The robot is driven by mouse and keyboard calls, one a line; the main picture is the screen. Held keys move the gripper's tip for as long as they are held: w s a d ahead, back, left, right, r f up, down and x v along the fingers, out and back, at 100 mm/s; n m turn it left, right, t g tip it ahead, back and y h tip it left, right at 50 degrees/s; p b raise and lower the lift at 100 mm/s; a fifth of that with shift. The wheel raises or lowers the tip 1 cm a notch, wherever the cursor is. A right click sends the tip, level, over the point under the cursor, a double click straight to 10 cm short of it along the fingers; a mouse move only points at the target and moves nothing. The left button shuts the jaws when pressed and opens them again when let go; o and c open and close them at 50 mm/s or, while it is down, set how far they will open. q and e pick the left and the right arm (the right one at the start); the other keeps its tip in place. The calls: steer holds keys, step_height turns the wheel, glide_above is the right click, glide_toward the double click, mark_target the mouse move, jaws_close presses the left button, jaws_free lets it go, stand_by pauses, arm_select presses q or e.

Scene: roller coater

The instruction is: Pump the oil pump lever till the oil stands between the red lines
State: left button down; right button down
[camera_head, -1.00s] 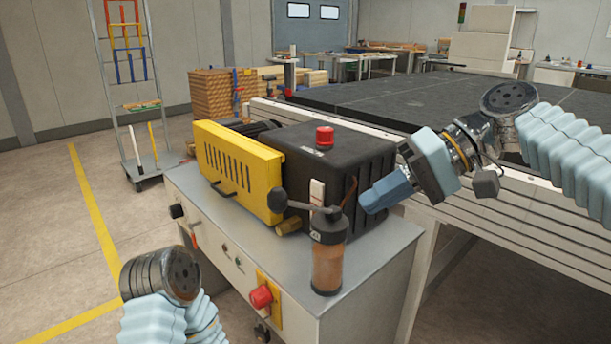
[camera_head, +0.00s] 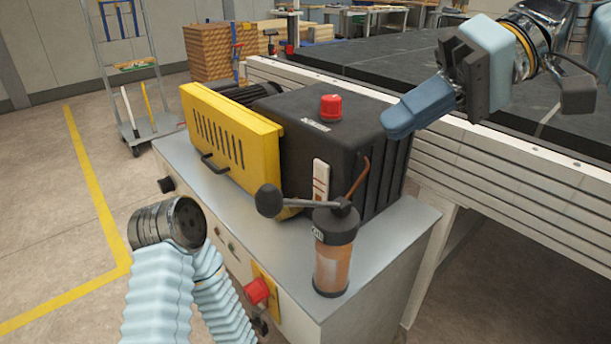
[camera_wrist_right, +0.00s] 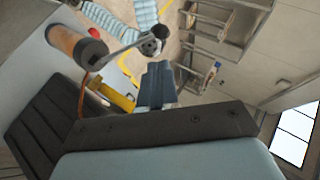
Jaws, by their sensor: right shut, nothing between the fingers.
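The oil pump has a clear cylinder of orange-brown oil (camera_head: 332,268) at the bench's front right corner. Its lever (camera_head: 308,203) points left, roughly level, and ends in a black knob (camera_head: 268,201). The pump (camera_wrist_right: 72,45) and the knob (camera_wrist_right: 150,46) also show in the right wrist view. A white gauge strip (camera_head: 320,181) with small reddish marks is on the black housing behind the lever; its oil level is too small to read. My right gripper (camera_head: 396,123) is shut and empty, above and right of the pump, apart from the lever. My left arm's wrist shows at lower left, but its fingers do not.
The black machine housing (camera_head: 335,140) carries a red cap (camera_head: 331,107) and joins a yellow guard (camera_head: 230,140). A red knob (camera_head: 257,291) is on the bench (camera_head: 385,250) front. A long dark table (camera_head: 380,72) stands behind on the right.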

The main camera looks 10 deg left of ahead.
steer(key=b, duration=0.2)
glide_toward(283, 203)
steer(key=a+f, duration=0.2)
steer(key=a, duration=0.2)
steer(key=shift+s+x, duration=0.25)
steer(key=shift+x, duration=0.85)
steer(key=shift+s, duration=0.1)
steer(key=shift+s+a+f+n+t+h, duration=0.3)
steer(key=shift+s+a+f+t+h, duration=0.1)
steer(key=shift+s+f+t+h, duration=0.15)
step_height(283, 203, down, 10)
steer(key=s+a+n+t+h+b, duration=0.1)
steer(key=s+a+n+t+h, duration=0.1)
steer(key=t+h, duration=0.2)
steer(key=shift+t+h, duration=0.35)
steer(key=shift+t, duration=0.1)
steer(key=shift+s+d+f, duration=0.1)
steer(key=shift+s+f, duration=0.05)
steer(key=shift+f, duration=0.1)
steer(key=shift+r, duration=0.1)
